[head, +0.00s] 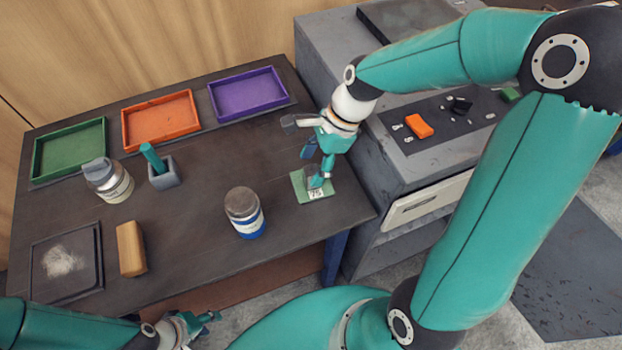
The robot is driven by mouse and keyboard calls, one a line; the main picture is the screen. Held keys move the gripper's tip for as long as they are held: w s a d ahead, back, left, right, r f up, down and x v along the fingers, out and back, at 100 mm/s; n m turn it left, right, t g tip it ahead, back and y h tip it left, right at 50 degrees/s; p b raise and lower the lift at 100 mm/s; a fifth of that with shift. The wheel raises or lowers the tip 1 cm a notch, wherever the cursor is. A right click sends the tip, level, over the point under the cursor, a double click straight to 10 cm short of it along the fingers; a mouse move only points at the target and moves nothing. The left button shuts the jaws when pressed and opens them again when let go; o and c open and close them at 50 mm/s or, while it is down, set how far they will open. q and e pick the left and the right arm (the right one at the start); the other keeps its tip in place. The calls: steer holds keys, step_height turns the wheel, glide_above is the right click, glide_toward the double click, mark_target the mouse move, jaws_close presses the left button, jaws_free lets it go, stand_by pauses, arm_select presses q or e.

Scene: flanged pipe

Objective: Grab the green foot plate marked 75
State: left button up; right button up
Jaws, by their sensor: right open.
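The green foot plate (323,189) lies near the table's right front corner, with a white label that seems to read 75. A dark grey raised part on it is partly hidden by my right gripper (314,171). That gripper points down over the plate, open, with its fingertips close to the raised part. I cannot tell whether they touch it. My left gripper (207,323) is low at the bottom left, in front of the table edge and away from the plate; its opening is unclear.
Blue-labelled jar (246,213) stands left of the plate. Green (37,162), orange (127,134) and purple (214,103) trays line the table's back. Another jar (112,183), a grey holder (166,177), a tan block (131,249) and a dark tray (99,262) are further left. A grey cabinet (371,189) adjoins the right.

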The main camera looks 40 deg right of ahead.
mark_target(305, 182)
steer(key=x, duration=0.4)
steer(key=shift+s+f, duration=0.15)
steer(key=shift+f, duration=0.2)
jaws_close()
